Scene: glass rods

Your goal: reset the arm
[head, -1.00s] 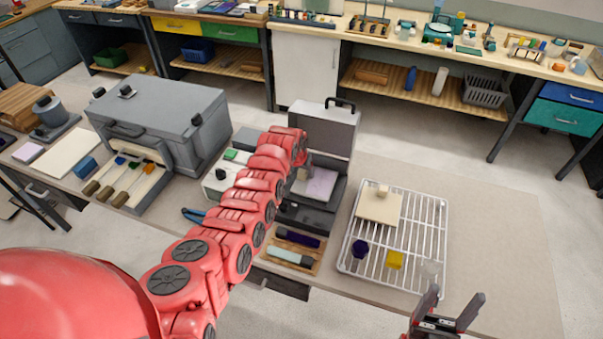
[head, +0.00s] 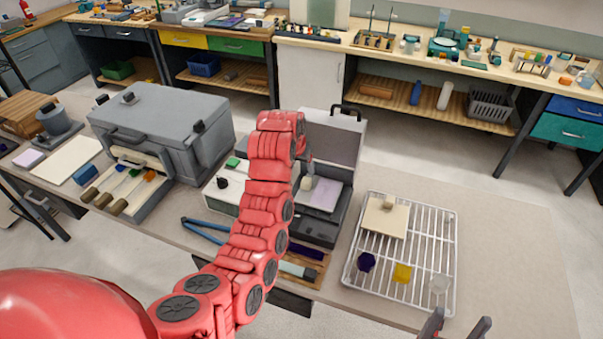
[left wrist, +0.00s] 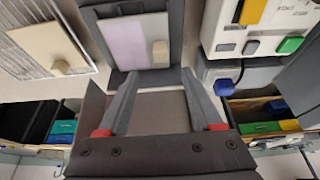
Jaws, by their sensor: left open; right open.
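My left arm reaches from the lower left across the bench in the head view. Its gripper (head: 309,168) is mostly hidden behind the wrist, near the open grey case. In the left wrist view the left gripper (left wrist: 161,75) shows two spread fingers with nothing between them. A lilac pad (left wrist: 125,42) with a beige knob lies in the case beyond the fingertips; the pad also shows in the head view (head: 322,195). My right gripper (head: 455,328) is at the bottom edge in the head view, partly cut off, open and empty, in front of the wire rack.
A wire rack (head: 451,266) holds a beige plate (head: 384,222), a purple piece (head: 366,262), a yellow piece (head: 402,273) and a clear piece. A large grey box (head: 160,122) stands left. Blue-handled pliers (head: 204,232) lie near the arm. The bench's right end is bare.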

